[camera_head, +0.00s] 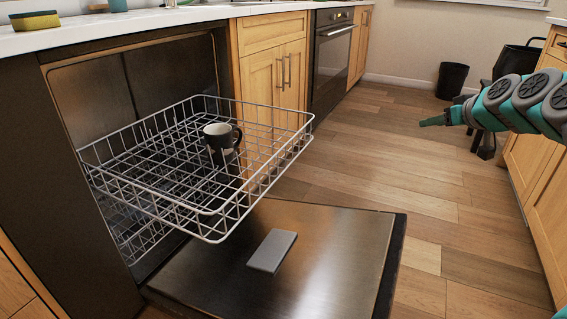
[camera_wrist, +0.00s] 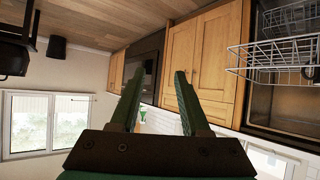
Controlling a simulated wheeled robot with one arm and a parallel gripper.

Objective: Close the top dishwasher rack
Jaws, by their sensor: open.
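The top dishwasher rack (camera_head: 262,172) is a white wire basket, pulled far out of the dishwasher over the lowered door (camera_head: 330,235). A dark mug with a pale inside (camera_head: 222,137) stands in the rack. The rack also shows at the right of the wrist view (camera_wrist: 275,62), which is rolled over. My gripper (camera_head: 432,122) is at the right in the head view, apart from the rack and over the floor. In the wrist view its two green fingers (camera_wrist: 157,100) are spread, with nothing between them.
A lower rack (camera_head: 140,230) sits inside the dishwasher. The counter (camera_head: 130,25) above holds a sponge (camera_head: 35,20). Wooden cabinets (camera_head: 272,75) and an oven (camera_head: 332,60) stand beyond. A black bin (camera_head: 452,80) is at the back. The floor between is clear.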

